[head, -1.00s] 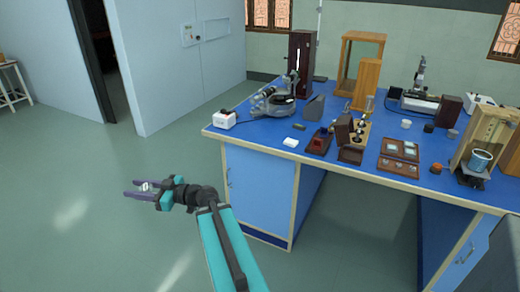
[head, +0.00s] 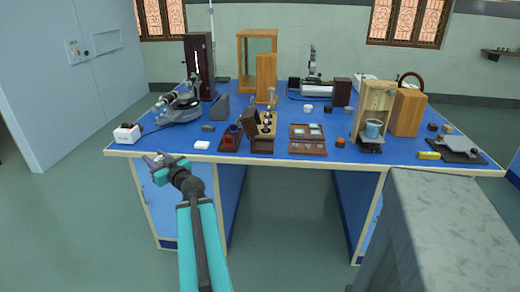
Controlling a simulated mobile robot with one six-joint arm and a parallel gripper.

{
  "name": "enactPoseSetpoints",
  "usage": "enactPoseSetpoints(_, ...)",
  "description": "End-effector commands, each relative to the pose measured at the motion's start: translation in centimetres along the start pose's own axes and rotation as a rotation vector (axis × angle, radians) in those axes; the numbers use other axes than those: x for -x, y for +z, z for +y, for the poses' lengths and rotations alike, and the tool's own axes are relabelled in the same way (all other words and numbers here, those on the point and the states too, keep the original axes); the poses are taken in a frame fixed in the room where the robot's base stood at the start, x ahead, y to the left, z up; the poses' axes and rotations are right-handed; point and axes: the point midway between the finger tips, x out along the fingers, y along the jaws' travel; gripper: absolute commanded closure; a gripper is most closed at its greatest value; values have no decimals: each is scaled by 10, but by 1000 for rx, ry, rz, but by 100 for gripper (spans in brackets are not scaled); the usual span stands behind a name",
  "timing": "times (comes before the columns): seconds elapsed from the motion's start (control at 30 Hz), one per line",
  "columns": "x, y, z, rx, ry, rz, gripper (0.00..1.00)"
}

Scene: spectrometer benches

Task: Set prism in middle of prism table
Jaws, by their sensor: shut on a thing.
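My gripper (head: 157,159) is in front of the bench's left front edge, its jaws pointing away from me. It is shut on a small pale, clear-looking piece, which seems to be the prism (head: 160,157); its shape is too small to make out. The spectrometer (head: 181,107), dark and round-based with a slanting telescope, stands at the back left of the blue bench. Its prism table is near the middle of the instrument, but I cannot make it out clearly. My gripper is nearer to me than the spectrometer and apart from it.
On the blue bench (head: 225,158), a white box (head: 127,134) stands at the left corner and a white block (head: 202,145) near the front edge. A grey block (head: 219,107) and a tall dark cabinet (head: 200,67) are beside the spectrometer. A grey surface (head: 435,215) is at front right.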

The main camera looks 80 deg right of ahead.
Motion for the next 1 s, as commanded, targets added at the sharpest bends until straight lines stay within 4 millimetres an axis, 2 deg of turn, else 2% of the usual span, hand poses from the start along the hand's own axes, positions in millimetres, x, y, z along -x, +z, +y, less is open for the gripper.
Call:
enactPoseSetpoints(0.03, 7, 2, 23, 0, 49, 1, 88)
enactPoseSetpoints(0.2, 32, 3, 92, 0, 203, 0, 88)
enactPoseSetpoints(0.37, 62, 6, 153, 1, 344, 0, 88)
enactPoseSetpoints(0.6, 120, 14, 238, -1, 553, 0, 88)
enactPoseSetpoints(0.83, 186, 24, 309, -2, 745, -1, 88)
enactPoseSetpoints(1.0, 221, 29, 340, -2, 835, 0, 88)
